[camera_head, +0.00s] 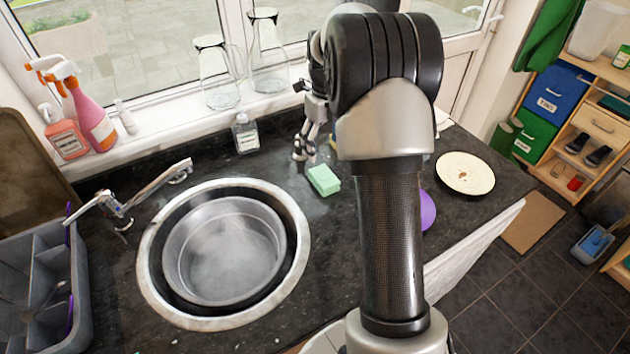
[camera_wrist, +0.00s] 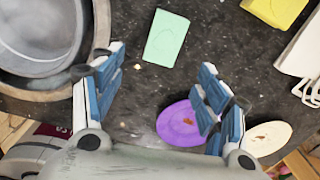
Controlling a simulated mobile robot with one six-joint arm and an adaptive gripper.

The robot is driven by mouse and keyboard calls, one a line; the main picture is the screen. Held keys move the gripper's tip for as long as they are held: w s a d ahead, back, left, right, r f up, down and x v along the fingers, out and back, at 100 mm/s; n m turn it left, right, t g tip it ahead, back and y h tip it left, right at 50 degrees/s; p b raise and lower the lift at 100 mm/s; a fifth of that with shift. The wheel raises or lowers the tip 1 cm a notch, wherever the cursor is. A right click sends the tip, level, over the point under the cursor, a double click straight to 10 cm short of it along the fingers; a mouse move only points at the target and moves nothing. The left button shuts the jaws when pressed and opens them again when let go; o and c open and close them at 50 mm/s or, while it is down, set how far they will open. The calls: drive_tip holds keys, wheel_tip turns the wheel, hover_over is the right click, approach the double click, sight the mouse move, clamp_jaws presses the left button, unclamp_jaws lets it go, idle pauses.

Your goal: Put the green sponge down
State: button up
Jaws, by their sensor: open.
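The green sponge (camera_head: 324,180) lies flat on the dark granite counter, right of the sink, in the head view. It also shows in the wrist view (camera_wrist: 167,38), apart from my gripper and beyond its fingertips. My gripper (camera_wrist: 160,65) is open and empty, with its blue-padded fingers spread wide. In the head view my gripper (camera_head: 304,150) is above the counter just behind and left of the sponge, partly hidden by my arm.
A round sink with a metal basin (camera_head: 225,250) is left of the sponge. A purple plate (camera_wrist: 180,124) and a cream plate (camera_head: 465,173) lie to the right. A yellow sponge (camera_wrist: 275,10) is near the wrist view's top. A soap bottle (camera_head: 245,133) stands behind the sink.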

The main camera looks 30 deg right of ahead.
drive_tip(key=s+a+r+n+t, duration=0.2)
drive_tip(key=s+a+r+n, duration=1)
drive_tip(key=a+n, duration=0.4)
drive_tip(key=s+a+n+t, duration=0.1)
drive_tip(key=s+a+n, duration=0.3)
drive_tip(key=s+n, duration=0.4)
drive_tip(key=s+a+n+t, duration=0.1)
drive_tip(key=s+a+n, duration=0.3)
drive_tip(key=s+n, duration=0.4)
drive_tip(key=shift+a+f+n, duration=0.2)
drive_tip(key=shift+f+n, duration=0.05)
drive_tip(key=shift+n, duration=1.65)
drive_tip(key=shift+c, duration=0.3)
